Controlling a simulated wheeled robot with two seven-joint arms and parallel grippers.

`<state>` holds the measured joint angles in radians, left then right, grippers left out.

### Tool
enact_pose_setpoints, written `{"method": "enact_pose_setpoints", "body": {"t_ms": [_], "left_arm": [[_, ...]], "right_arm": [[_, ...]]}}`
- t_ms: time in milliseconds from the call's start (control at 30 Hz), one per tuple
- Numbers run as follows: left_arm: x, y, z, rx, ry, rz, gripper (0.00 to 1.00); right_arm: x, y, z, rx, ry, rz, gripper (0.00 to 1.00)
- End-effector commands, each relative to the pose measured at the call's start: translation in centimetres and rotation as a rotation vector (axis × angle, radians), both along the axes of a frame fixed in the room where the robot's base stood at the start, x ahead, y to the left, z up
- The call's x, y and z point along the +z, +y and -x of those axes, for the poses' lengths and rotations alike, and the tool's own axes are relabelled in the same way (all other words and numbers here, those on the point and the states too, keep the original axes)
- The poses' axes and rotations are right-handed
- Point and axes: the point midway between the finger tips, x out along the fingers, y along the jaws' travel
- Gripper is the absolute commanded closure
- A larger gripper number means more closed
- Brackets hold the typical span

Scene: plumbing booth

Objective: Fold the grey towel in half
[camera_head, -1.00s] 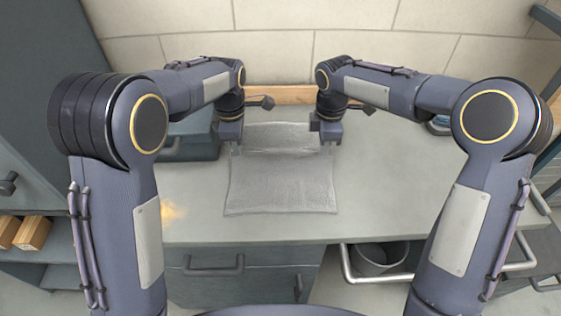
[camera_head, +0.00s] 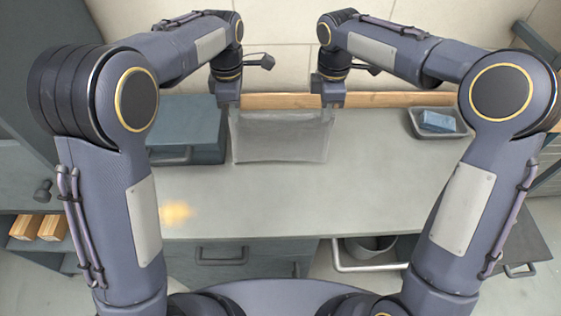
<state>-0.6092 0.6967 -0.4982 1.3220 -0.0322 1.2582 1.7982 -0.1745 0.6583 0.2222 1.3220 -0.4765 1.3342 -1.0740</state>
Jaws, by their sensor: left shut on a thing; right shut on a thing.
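The grey towel (camera_head: 281,136) hangs between my two grippers near the back of the worktop, in the middle of the head view. It looks thin and slightly see-through, and its lower edge is near or on the worktop; I cannot tell which. My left gripper (camera_head: 229,105) is shut on the towel's upper left corner. My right gripper (camera_head: 333,105) is shut on its upper right corner. The fingertips are small and partly hidden by the gripper bodies.
The grey worktop (camera_head: 330,200) is clear in front of the towel. A dark blue-grey box (camera_head: 188,130) stands left of the towel. A tray (camera_head: 458,134) with a blue block (camera_head: 437,121) lies at the right. A wooden strip (camera_head: 390,99) runs along the back.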

Motion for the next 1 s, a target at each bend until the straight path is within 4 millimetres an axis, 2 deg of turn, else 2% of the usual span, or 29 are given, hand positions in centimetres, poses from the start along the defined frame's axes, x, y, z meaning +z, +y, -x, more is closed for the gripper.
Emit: {"method": "enact_pose_setpoints", "body": {"t_ms": [200,633,767,1000], "left_arm": [[1.2,0.0,0.0,0.001,0.000,0.000,1.00],[1.1,0.0,-0.4,0.001,-0.004,-0.001,1.00],[0.5,0.1,-2.1,0.002,-0.025,-0.002,1.00],[-0.5,0.1,-6.6,0.002,-0.084,-0.001,1.00]], "right_arm": [[1.3,0.0,0.0,0.000,-0.001,0.000,1.00],[1.1,0.0,-0.4,0.000,-0.004,-0.001,1.00],[0.5,0.1,-2.0,-0.002,-0.025,-0.001,1.00],[-0.5,0.1,-6.6,-0.001,-0.085,0.000,1.00]]}}
